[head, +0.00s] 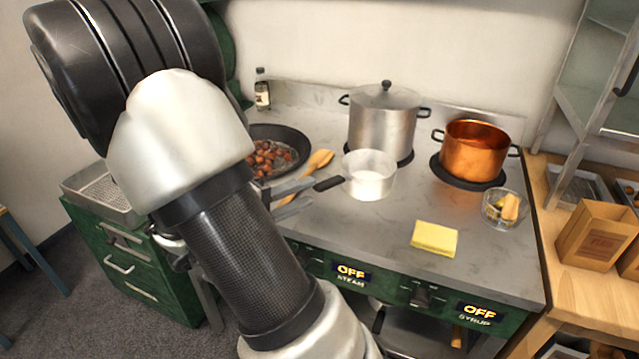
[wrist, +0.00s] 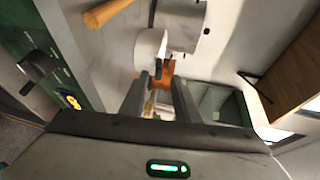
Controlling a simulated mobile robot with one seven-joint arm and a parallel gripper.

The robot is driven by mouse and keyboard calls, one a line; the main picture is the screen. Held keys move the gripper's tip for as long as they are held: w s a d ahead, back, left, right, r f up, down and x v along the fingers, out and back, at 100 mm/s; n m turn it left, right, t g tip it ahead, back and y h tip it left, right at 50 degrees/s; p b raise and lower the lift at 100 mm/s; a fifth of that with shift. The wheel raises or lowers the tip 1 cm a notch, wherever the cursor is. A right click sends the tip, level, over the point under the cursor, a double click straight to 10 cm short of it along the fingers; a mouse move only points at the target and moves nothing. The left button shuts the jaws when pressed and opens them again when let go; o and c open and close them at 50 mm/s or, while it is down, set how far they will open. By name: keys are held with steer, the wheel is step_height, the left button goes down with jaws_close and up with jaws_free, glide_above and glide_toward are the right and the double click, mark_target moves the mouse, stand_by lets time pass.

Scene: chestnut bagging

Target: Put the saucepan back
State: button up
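The saucepan (head: 369,176) is small and pale, and stands upright on the grey stove top in front of the tall lidded pot. Its dark handle (head: 328,184) points left toward my gripper (head: 304,195). My gripper is open, with its two fingers apart, just left of the handle's end. In the wrist view the saucepan (wrist: 148,48) and the tip of its handle show ahead of the gap between my fingers (wrist: 158,92). I cannot tell whether a finger touches the handle. My arm hides part of the stove's left side.
A tall lidded pot (head: 382,122) and a copper pot (head: 474,151) stand on burners behind. A pan of chestnuts (head: 290,146) and wooden utensils (head: 318,161) lie left. A yellow sponge (head: 434,237) and a glass bowl (head: 496,222) are right. Bare stove top lies around the sponge.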

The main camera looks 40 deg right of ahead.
steer(key=w+a+r+n+t+y, duration=0.4)
steer(key=w+a+n+t+y, duration=0.4)
steer(key=w, duration=0.3)
steer(key=w+a+r+n+t+y, duration=0.1)
steer(key=a+r+n+y, duration=0.25)
steer(key=a, duration=0.25)
steer(key=a+r+n+t+y, duration=0.2)
steer(key=a+n+y, duration=0.1)
steer(key=a+n, duration=0.2)
steer(key=s+a+r+n+g+y, duration=0.2)
steer(key=s+a+r+n+y, duration=0.15)
steer(key=s+a+n, duration=0.55)
steer(key=s+d+f+n+g+h, duration=0.1)
steer(key=s+d+f+n+g, duration=0.1)
steer(key=s, duration=0.5)
steer(key=s+d+f+n+g, duration=0.1)
steer(key=s+d+n+g, duration=0.1)
steer(key=s+d+n, duration=0.3)
steer(key=s+n, duration=0.2)
steer(key=s, duration=0.1)
steer(key=shift+s+f+g+h, duration=0.2)
steer(key=shift+f+g+h, duration=0.2)
